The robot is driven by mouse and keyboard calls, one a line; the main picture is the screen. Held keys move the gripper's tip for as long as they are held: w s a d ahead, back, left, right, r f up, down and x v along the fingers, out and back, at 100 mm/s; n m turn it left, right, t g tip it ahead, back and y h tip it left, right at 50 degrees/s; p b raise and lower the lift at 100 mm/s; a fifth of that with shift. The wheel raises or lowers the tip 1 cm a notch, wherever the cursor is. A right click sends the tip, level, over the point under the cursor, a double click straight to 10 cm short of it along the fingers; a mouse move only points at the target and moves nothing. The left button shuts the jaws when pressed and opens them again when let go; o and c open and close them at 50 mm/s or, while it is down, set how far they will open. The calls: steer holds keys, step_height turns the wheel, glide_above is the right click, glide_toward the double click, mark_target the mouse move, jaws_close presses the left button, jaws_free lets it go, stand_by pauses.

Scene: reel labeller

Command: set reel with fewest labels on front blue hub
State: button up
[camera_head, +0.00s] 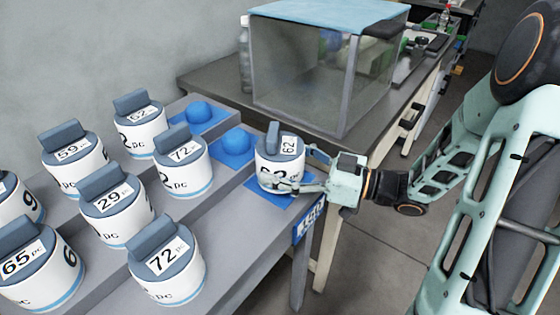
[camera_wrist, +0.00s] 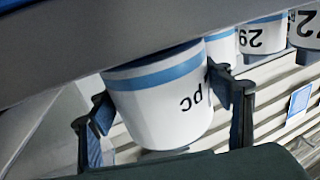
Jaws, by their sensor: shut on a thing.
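My gripper (camera_head: 304,172) is shut on a white reel (camera_head: 266,158) with a grey top block and a label reading 62. The reel is upright over the front blue pad (camera_head: 252,188), whose hub is hidden beneath it. I cannot tell whether the reel is fully seated. In the wrist view my fingers (camera_wrist: 160,97) hold both sides of the white reel (camera_wrist: 150,110), seen upside down. A reel marked 29 (camera_head: 122,218) stands on the rack at left and bears the lowest number I can read in full.
Two bare blue hubs, the middle one (camera_head: 236,141) and the rear one (camera_head: 199,112), lie behind the held reel. Other reels, including 72 (camera_head: 168,280), 65 (camera_head: 50,285) and 59 (camera_head: 65,172), stand to the left. A glass-sided box (camera_head: 300,85) stands behind.

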steer(key=shift+f, duration=0.7)
stand_by(0.6)
steer(key=o, duration=1)
steer(key=shift+d, duration=0.1)
steer(key=p+v, duration=0.2)
steer(key=v, duration=0.9)
